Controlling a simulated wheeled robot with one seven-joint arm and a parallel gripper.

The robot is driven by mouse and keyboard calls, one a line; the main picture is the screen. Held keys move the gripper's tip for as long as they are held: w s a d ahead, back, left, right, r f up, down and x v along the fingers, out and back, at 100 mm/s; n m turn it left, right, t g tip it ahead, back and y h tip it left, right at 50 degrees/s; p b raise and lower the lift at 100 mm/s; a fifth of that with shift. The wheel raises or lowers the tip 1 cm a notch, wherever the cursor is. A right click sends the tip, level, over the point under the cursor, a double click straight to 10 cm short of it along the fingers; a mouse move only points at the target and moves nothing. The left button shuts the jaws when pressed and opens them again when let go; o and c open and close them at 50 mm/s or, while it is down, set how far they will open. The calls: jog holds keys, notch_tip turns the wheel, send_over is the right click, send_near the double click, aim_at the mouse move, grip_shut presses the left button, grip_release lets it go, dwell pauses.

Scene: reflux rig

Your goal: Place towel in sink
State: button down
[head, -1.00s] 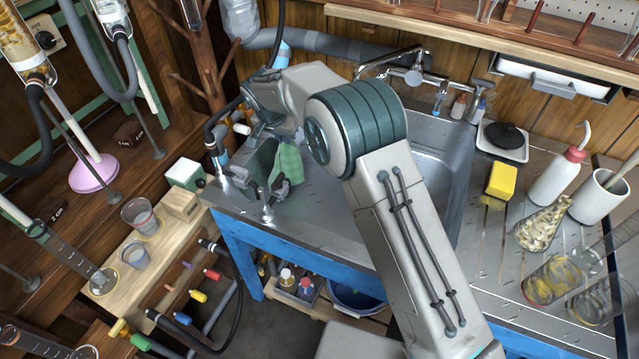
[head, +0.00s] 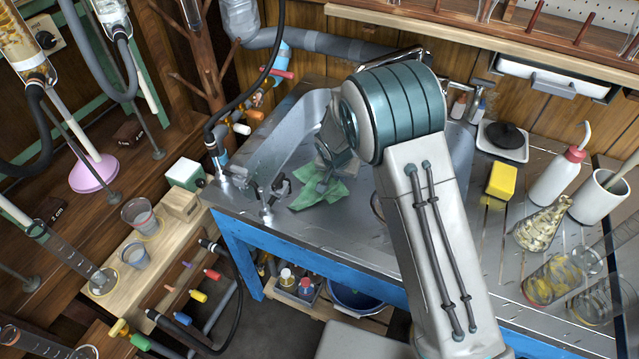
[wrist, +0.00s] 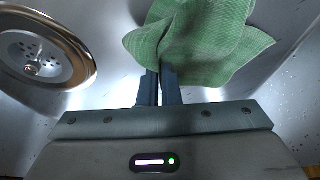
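The green checked towel (head: 318,193) is bunched in and around my gripper at the left part of the metal sink (head: 300,135). In the wrist view the towel (wrist: 205,42) spreads out beyond the fingertips, over bare metal. My gripper (wrist: 160,75) has its two fingers close together, shut on the towel. In the head view my gripper (head: 325,182) points down at the sink and is partly covered by my arm. The round drain (wrist: 35,58) shows at the left in the wrist view, apart from the towel. I cannot tell whether the towel touches the basin floor.
A faucet (head: 262,200) stands at the front left rim. A yellow sponge (head: 501,181), a white wash bottle (head: 557,178) and glass flasks (head: 543,222) stand on the drainboard at right. Coloured valves (head: 240,128) and pipes are behind the sink's left end. My arm hides much of the basin.

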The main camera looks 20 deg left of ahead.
jog(key=shift+d+f, duration=1.3)
jog(key=shift+d, duration=0.25)
jog(key=c, duration=1.2)
grip_release()
